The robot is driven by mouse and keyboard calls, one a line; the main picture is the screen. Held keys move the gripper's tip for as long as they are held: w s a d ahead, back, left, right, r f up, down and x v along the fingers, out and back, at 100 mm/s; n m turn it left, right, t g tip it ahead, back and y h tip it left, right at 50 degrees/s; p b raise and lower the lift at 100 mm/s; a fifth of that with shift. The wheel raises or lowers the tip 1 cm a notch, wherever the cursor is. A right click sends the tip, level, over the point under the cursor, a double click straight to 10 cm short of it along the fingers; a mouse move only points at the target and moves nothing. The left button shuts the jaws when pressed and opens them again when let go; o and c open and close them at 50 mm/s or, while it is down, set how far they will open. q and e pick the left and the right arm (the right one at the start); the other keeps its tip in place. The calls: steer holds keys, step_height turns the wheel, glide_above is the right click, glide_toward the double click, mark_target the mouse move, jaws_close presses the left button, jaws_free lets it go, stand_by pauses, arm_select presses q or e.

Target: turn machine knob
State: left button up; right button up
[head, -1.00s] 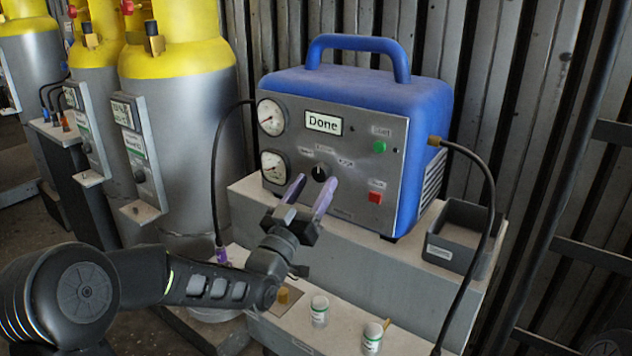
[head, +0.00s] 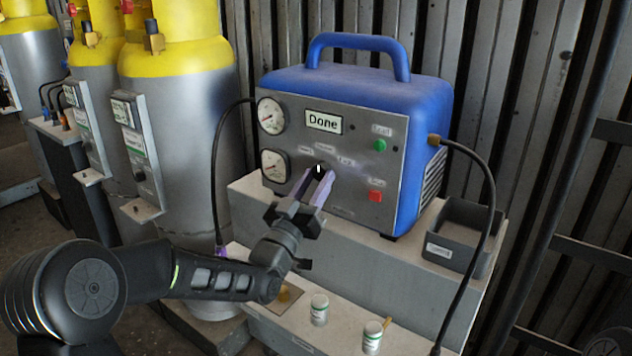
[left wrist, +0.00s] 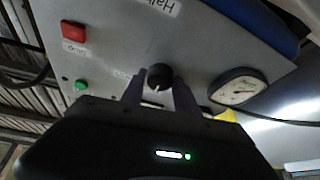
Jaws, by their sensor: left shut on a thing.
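The blue machine (head: 365,95) stands on a pale bench, with a grey front panel. Its display (head: 323,123) reads "Done". The black knob (head: 319,170) with a white pointer mark is low in the middle of the panel. My left gripper (head: 318,178) reaches up to the panel with its purple fingers on either side of the knob, shut on it. In the left wrist view the knob (left wrist: 159,76) shows between the two fingertips, which partly cover its sides. My right gripper is in neither view.
Two gauges (head: 271,116) sit at the panel's left, a green button (head: 380,145) and a red button (head: 376,196) at its right. A grey open bin (head: 462,232), a black hose (head: 490,200) and small jars (head: 319,309) are nearby. Yellow-topped cylinders (head: 180,100) stand left.

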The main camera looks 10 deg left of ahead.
arm_select(q)
jaws_close()
steer(key=shift+f+n+y+b, duration=0.1)
steer(key=shift+n+y+b, duration=0.6)
steer(key=shift+n, duration=0.4)
steer(key=n+b, duration=0.1)
steer(key=n+y+b, duration=0.1)
steer(key=n, duration=0.1)
steer(key=n+y, duration=0.1)
steer(key=n, duration=0.1)
steer(key=shift+s+d+g+b, duration=0.1)
steer(key=shift+d+g+b, duration=0.2)
steer(key=shift+b, duration=0.1)
steer(key=n, duration=0.1)
steer(key=n+g+y, duration=0.1)
steer(key=n, duration=0.1)
steer(key=shift+r+n+b, duration=0.3)
steer(key=shift+r+b, duration=0.05)
steer(key=n, duration=0.2)
steer(key=n+g+y, duration=0.1)
steer(key=shift+r+n, duration=0.2)
steer(key=shift+n, duration=0.2)
